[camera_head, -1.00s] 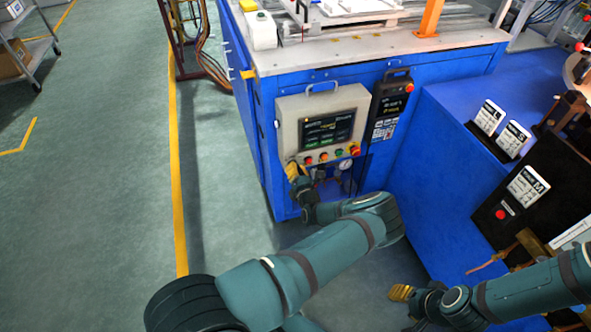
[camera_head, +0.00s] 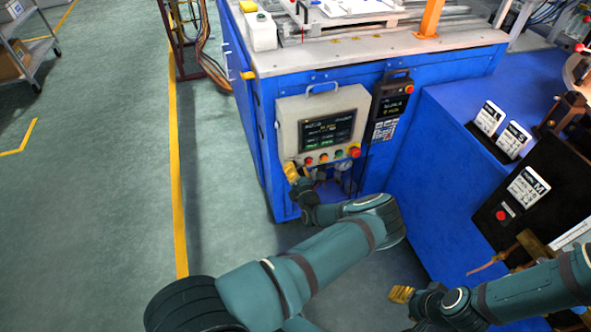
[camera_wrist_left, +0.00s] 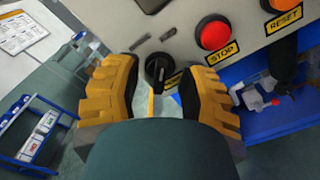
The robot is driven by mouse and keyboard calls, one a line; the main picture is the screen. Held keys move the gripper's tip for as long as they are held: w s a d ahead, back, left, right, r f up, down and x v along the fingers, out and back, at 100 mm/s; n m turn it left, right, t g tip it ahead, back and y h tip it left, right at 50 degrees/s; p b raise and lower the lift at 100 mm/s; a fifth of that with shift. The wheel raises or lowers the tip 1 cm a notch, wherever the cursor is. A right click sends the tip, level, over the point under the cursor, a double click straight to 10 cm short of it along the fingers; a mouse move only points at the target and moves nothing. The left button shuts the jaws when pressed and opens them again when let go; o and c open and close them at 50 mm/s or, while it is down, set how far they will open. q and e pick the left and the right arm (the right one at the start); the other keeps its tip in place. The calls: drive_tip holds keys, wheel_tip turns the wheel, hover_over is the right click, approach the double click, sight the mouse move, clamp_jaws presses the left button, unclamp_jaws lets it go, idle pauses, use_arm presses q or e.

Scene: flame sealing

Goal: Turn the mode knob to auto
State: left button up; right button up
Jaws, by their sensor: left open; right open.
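The mode knob (camera_wrist_left: 158,68) is a black rotary knob with a light pointer mark, at the lower corner of the grey control box. In the left wrist view it sits between the two yellow fingers of my left gripper (camera_wrist_left: 158,92), which is open with a gap on both sides of the knob. In the head view my left gripper (camera_head: 292,173) is at the lower left corner of the control box (camera_head: 290,115), and it hides the knob there. My right gripper (camera_head: 402,294) is low at the lower right, away from the box; its finger gap is hard to see.
Right of the knob are a red STOP button (camera_wrist_left: 213,33) and an orange RESET button (camera_wrist_left: 283,3). A pressure gauge (camera_head: 343,165) hangs under the box. A black handheld panel (camera_head: 389,105) is mounted beside it. Blue machine walls stand behind and to the right; floor at left is clear.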

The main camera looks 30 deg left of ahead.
use_arm(q)
drive_tip(key=v, duration=1.2)
